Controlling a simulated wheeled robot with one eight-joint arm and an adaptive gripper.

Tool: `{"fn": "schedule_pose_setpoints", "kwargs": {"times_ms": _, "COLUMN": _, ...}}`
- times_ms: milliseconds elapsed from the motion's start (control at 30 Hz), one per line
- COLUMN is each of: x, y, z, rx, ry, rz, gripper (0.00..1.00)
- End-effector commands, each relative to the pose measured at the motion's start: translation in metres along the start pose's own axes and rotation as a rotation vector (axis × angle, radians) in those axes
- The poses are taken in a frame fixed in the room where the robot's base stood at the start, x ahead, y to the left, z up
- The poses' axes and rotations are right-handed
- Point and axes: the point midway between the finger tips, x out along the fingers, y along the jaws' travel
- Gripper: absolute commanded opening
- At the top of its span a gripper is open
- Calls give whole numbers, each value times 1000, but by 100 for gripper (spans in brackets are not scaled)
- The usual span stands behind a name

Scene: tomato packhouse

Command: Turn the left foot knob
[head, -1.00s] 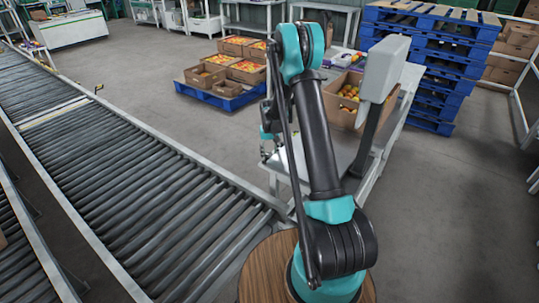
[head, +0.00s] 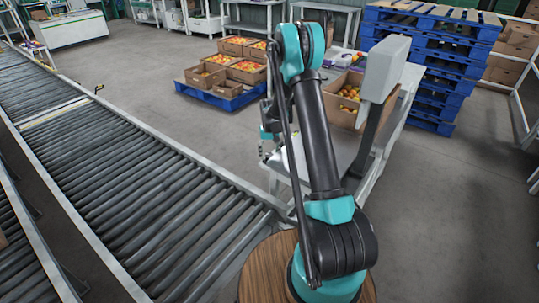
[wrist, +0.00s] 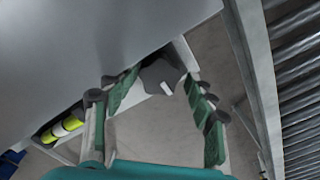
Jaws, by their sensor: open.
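The foot knob (wrist: 158,72) is a dark lobed knob with a small white mark, below the edge of a grey plate in the wrist view. I cannot tell from this view alone that it is the left one. My gripper (wrist: 160,84) is open, with its green-padded fingers to the left and right of the knob. The knob lies between or just beyond the fingertips; I cannot tell whether they touch it. In the head view my gripper (head: 264,155) is small beside the bench's left end, and the knob is not visible there.
A yellow-green vial (wrist: 62,127) sits under the plate edge in the wrist view. The roller conveyor (head: 130,195) runs close to the left of the bench (head: 335,155). A box of tomatoes (head: 347,105) and a grey display (head: 383,67) stand on the bench.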

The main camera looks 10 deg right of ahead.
Motion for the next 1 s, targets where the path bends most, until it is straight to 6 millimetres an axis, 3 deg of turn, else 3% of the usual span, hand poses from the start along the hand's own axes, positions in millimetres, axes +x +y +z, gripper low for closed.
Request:
{"fn": "schedule_pose_setpoints", "kwargs": {"times_ms": 600, "x": -72, "y": 0, "z": 0, "rx": 0, "ry": -1, "rz": 0, "gripper": 61}}
{"fn": "schedule_pose_setpoints", "kwargs": {"times_ms": 1000, "x": -79, "y": 0, "z": 0, "rx": 0, "ry": 0, "rz": 0, "gripper": 61}}
